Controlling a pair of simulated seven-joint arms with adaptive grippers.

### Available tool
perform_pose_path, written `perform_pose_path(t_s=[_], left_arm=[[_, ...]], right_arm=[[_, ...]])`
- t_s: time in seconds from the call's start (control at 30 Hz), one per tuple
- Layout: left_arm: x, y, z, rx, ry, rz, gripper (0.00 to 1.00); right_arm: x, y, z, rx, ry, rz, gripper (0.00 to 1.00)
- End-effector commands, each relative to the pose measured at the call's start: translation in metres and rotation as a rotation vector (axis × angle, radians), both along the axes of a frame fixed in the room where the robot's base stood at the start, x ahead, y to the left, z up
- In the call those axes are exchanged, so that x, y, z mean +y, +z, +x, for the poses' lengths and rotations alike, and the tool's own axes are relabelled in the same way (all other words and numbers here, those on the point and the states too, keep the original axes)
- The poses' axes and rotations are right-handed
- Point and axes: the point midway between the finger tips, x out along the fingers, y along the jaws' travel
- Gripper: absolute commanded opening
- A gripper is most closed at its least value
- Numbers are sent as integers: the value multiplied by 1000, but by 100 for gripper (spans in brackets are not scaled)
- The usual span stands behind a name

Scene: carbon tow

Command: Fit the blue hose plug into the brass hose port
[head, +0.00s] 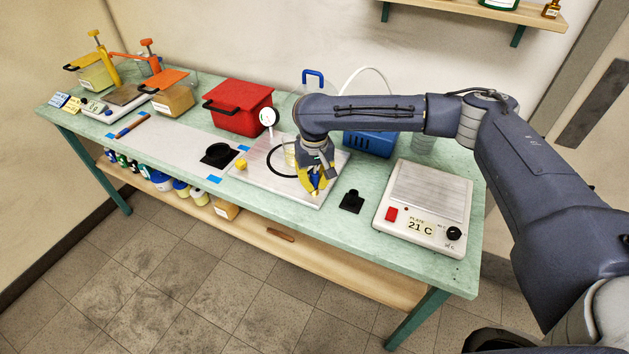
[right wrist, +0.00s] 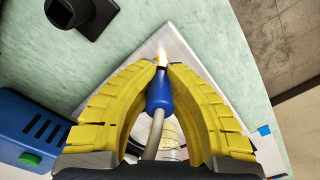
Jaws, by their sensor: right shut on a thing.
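My right gripper (head: 316,190) points down over the front right part of the pale board (head: 262,185). In the right wrist view its yellow fingers (right wrist: 163,66) are shut on the blue hose plug (right wrist: 158,92), with a grey hose (right wrist: 153,138) running back from it. A bright, brass-coloured glint (right wrist: 161,55) shows just beyond the plug, at the fingertips. It may be the brass hose port; I cannot tell whether the plug touches or enters it. In the head view the fingers mostly hide this spot. My left gripper is not in view.
The board carries a round gauge (head: 269,117), a black hose loop (head: 270,163) and a yellow knob (head: 240,165). A black stand (head: 351,201) and a hot plate (head: 425,208) are to the right. A blue box (head: 370,143) stands behind, a red box (head: 238,107) to the left.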

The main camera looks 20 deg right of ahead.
Motion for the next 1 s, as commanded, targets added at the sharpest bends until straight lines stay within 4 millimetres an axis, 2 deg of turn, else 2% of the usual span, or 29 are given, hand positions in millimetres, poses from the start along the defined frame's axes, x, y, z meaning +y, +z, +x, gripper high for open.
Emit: perform_pose_path(t_s=[0.1, 0.13, 0.33, 0.67, 0.77, 1.0], left_arm=[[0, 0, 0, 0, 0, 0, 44], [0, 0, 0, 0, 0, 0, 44], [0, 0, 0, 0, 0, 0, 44], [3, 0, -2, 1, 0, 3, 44], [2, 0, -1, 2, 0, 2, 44], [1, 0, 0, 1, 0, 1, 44]], right_arm=[[0, -3, 0, 0, 0, 0, 0], [0, -3, 0, 0, 0, 0, 10], [0, -3, 0, 0, 0, 0, 34], [0, 1, 0, -1, 1, 0, 34], [0, 10, 1, -4, 1, 0, 34], [0, 50, 1, -4, 1, -1, 34]])
